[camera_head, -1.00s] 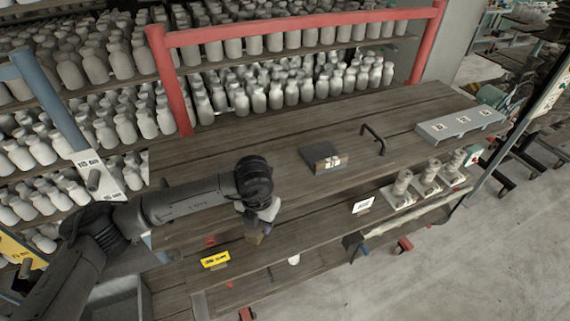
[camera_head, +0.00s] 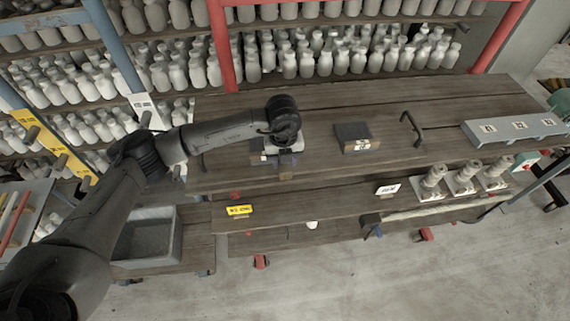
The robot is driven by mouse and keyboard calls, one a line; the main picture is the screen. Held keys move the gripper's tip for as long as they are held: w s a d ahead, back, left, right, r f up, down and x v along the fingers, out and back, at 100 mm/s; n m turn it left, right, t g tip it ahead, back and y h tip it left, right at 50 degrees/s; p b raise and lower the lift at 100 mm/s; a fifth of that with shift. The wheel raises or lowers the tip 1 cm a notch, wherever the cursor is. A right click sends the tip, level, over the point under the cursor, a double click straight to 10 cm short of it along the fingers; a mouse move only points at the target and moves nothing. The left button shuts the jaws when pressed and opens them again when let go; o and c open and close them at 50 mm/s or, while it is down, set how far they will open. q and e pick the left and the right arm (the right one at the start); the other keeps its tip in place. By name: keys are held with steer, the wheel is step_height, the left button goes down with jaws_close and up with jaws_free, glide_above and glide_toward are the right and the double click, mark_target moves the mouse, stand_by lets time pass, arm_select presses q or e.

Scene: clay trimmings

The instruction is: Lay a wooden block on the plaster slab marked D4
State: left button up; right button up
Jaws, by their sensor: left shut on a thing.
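My left gripper (camera_head: 284,162) hangs over the front left part of the wooden bench top, pointing down. It is shut on a small brown wooden block (camera_head: 286,174), mostly hidden by the fingers. A pale, partly hidden piece (camera_head: 256,148) shows beside and behind the gripper; I cannot tell whether it is a slab. A dark square slab (camera_head: 352,131) with a small white label on its front lies to the right of the gripper. The label is too small to read, so I cannot tell which slab is D4. My right gripper is not in view.
A black handle (camera_head: 411,128) stands up right of the dark slab. A long grey piece (camera_head: 478,134) with several labels lies at the far right. A lower shelf holds a yellow tag (camera_head: 239,210) and stacked pale pieces (camera_head: 433,180). Racks of white bottles stand behind.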

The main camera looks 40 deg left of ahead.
arm_select(q)
steer(key=shift+w+a+f+b, duration=0.2)
steer(key=shift+w+a+b, duration=0.7)
steer(key=shift+w+a, duration=0.95)
steer(key=shift+w+a+f+b, duration=0.15)
steer(key=shift+w+a+b, duration=0.8)
steer(key=shift+w+a, duration=0.55)
steer(key=shift+w+a+f+b, duration=0.15)
steer(key=shift+w+a+b, duration=0.8)
steer(key=shift+w+a, duration=0.5)
steer(key=shift+d+f+b, duration=0.1)
steer(key=shift+f+b, duration=0.6)
steer(key=shift+f, duration=1.2)
steer(key=shift+f, duration=0.25)
steer(key=o, duration=1)
steer(key=shift+o, duration=0.2)
